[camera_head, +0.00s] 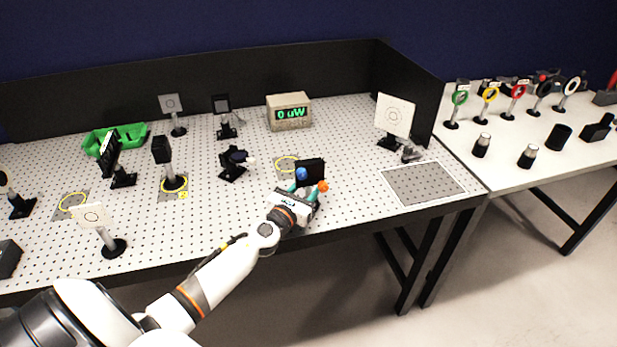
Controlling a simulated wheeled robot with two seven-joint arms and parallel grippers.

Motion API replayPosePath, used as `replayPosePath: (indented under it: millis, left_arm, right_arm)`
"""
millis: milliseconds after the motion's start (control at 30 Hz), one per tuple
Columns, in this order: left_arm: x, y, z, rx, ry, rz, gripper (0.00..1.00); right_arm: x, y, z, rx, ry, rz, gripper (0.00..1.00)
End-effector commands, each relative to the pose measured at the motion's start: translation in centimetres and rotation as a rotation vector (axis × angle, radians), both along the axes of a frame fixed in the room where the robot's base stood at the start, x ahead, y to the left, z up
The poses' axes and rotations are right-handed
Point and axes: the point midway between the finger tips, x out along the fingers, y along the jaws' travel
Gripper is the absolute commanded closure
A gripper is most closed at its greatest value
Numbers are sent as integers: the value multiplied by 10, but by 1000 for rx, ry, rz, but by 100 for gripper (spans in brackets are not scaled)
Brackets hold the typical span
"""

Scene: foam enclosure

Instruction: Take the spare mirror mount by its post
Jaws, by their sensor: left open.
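A dark square-faced mount (313,168), which looks like the spare mirror mount, stands near the front edge of the perforated table. Its post and base are hidden behind my left gripper. My left gripper (312,181) is open at this mount, with its blue-tipped finger at the left and its orange-tipped finger at the right. The fingertips are close to the lower part of the mount; I cannot tell whether they touch it or straddle the post. My right gripper is not in view.
A dark optic (234,161) stands to the left. A power meter (289,112) reads 0 uW behind. A grey outlined pad (424,184) lies bare at the right. A side table (520,140) holds coloured ring optics.

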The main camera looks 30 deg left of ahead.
Motion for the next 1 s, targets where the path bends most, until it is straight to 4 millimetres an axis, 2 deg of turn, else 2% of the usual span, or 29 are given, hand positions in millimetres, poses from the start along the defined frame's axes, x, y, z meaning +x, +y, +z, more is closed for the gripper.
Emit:
replayPosePath:
  millis: [100, 200, 433, 467, 700, 1000]
  left_arm:
    - [17, 2, 0, -3, -1, 2, 57]
    - [23, 2, 0, -1, 0, 1, 57]
    - [25, 2, 0, 0, 1, 0, 57]
    - [25, 2, 0, -1, 1, 0, 59]
    - [24, 2, 0, -1, 1, 1, 98]
    - [25, 2, 2, -1, -3, 1, 100]
  right_arm:
    - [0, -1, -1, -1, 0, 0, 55]
    - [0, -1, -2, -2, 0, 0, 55]
    - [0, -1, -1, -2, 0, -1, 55]
    - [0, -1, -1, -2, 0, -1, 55]
    - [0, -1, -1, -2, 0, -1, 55]
    - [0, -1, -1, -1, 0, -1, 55]
